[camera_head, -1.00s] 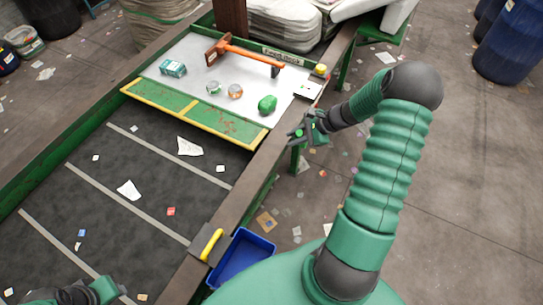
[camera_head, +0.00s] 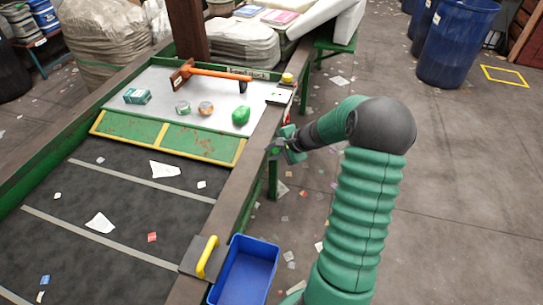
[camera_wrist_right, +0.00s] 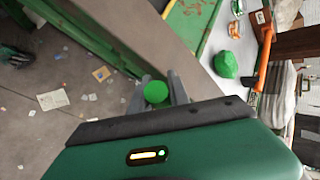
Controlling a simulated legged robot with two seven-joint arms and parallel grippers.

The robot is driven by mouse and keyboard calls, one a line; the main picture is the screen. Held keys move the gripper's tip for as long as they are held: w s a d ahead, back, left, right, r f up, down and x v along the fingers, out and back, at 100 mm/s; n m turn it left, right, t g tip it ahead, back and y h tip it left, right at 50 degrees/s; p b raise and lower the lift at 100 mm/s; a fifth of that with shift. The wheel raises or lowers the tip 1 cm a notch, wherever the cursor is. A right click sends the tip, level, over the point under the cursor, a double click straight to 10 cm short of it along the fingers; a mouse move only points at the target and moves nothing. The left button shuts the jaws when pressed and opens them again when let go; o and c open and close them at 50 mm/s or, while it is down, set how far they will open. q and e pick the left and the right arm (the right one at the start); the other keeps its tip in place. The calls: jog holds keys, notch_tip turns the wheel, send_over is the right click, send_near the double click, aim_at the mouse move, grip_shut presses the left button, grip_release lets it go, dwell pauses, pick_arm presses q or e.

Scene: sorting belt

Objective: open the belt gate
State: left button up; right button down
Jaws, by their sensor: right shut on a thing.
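The belt gate looks like the green, yellow-edged panel (camera_head: 165,136) lying across the belt in front of a white sorting surface. My right gripper (camera_head: 278,149) is at the outer side of the belt's right rail. In the right wrist view its two fingers stand on either side of a round green knob (camera_wrist_right: 155,92), and it is shut on it. What the knob is fixed to is hidden behind the fingers and hand. A yellow handle (camera_head: 207,256) stands on a dark plate on the near right rail. My left gripper is not in view.
The white surface (camera_head: 165,85) holds an orange-handled hammer (camera_head: 220,73), a green box (camera_head: 137,97), small round items and a green lump (camera_head: 241,115). A blue bin (camera_head: 245,272) is beside the rail. A white box with a yellow button (camera_head: 287,78) sits farther along. Right floor is mostly open.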

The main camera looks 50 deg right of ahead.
jog(key=c, duration=1.5)
grip_release()
jog(key=shift+w, duration=0.1)
jog(key=shift+o, duration=1.2)
jog(key=shift+w+d+f, duration=0.1)
jog(key=shift+d, duration=0.05)
jog(key=v, duration=1.6)
jog(key=shift+s, duration=0.25)
jog(key=shift+d, duration=0.1)
